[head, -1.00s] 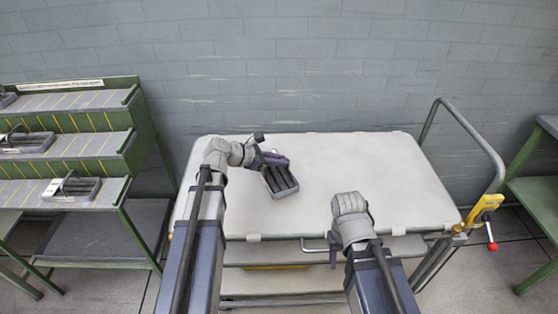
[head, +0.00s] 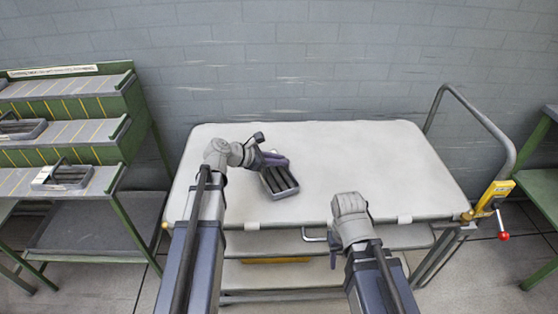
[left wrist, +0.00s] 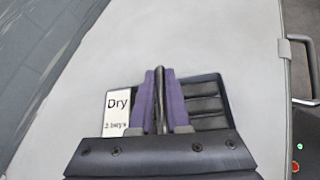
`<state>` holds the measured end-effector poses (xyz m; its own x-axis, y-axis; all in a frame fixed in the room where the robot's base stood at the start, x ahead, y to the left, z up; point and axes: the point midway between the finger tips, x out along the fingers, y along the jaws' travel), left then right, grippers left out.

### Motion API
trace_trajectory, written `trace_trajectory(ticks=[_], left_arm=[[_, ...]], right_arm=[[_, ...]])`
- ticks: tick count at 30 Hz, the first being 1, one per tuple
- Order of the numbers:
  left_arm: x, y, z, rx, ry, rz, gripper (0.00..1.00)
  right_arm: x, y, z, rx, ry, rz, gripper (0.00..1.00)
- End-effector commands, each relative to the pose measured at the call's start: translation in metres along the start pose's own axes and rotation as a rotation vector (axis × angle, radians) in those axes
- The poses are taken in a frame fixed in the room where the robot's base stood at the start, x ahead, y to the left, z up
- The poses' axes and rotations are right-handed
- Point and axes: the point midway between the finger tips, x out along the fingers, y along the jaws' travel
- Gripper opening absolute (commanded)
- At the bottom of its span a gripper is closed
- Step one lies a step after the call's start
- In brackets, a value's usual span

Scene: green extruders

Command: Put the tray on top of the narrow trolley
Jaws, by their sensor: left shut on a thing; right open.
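The dark grey tray (head: 279,181) with long compartments is over the white top of the trolley (head: 340,155), left of its middle. I cannot tell whether it touches the top. My left gripper (head: 274,160) is shut on it. In the left wrist view, the purple fingers (left wrist: 161,100) close on the tray's upright handle (left wrist: 159,85). The tray (left wrist: 205,100) shows a white label reading "Dry" beside the fingers and bays on the right. My right gripper (head: 334,255) points down in front of the trolley's front edge, empty; its fingers are mostly hidden behind the arm.
A green stepped rack (head: 120,130) with other grey trays stands at the left. The trolley has a push bar (head: 478,115) and a yellow bracket with a red knob (head: 503,236) at the right. A brick wall is behind. The trolley top is otherwise clear.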

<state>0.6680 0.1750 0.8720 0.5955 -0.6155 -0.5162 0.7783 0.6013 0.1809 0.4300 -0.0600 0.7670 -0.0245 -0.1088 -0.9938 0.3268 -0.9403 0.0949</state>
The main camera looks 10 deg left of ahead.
Motion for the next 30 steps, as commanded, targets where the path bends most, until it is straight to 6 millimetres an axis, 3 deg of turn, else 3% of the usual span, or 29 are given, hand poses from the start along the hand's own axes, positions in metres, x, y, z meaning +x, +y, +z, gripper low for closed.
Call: trace_trajectory(ticks=[21,22,30], left_arm=[[0.005,-0.002,-0.008,0.000,-0.001,0.000,0.00],[0.004,-0.002,-0.007,0.000,-0.001,0.000,0.18],[0.004,-0.002,-0.007,0.000,0.000,0.000,0.48]], right_arm=[[0.010,-0.001,-0.001,0.000,0.000,0.000,0.50],[0.009,-0.001,-0.001,0.000,0.000,0.000,0.50],[0.008,-0.001,-0.001,0.000,0.000,0.000,0.50]])
